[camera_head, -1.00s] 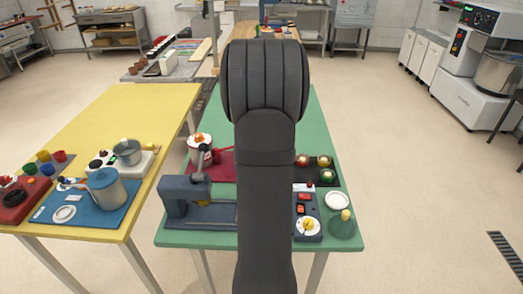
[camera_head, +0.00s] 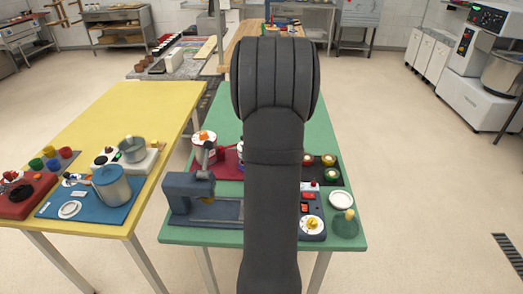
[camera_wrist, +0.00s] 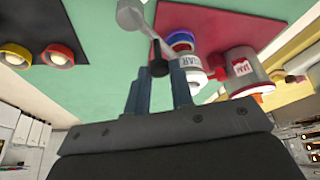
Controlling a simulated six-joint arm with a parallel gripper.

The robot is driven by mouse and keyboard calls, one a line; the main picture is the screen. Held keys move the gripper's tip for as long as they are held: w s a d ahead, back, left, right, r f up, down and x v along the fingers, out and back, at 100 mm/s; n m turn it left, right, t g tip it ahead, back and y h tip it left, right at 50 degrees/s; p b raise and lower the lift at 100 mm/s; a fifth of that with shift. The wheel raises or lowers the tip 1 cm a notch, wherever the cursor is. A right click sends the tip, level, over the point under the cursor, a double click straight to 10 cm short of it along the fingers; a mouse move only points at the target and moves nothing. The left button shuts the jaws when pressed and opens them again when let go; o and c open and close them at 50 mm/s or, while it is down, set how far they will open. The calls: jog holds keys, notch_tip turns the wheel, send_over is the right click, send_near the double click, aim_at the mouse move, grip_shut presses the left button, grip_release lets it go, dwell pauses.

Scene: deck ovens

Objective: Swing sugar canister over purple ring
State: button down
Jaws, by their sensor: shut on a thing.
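A white canister with part of the word SUGAR (camera_wrist: 190,68) stands just right of the fingers, partly behind the right finger. A purple-blue ring (camera_wrist: 181,38) shows close against the canister's far end; whether it is around or beside it, I cannot tell. In the head view, the canister (camera_head: 240,148) is mostly hidden by my arm, and the gripper is hidden too.
A second canister marked JAM (camera_wrist: 242,69) stands close by on the red mat (camera_wrist: 190,17). A dark grey press-like device (camera_head: 188,190) is on the green table (camera_head: 215,110). A dark tray with small round items (camera_head: 325,165) and a white plate (camera_head: 341,199) are at right.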

jog(key=c, duration=1.3)
grip_release()
jog(key=v, duration=1.7)
jog(key=shift+s+r, duration=0.15)
jog(key=shift+s, duration=0.05)
jog(key=x, duration=1.7)
jog(key=shift+w, duration=0.15)
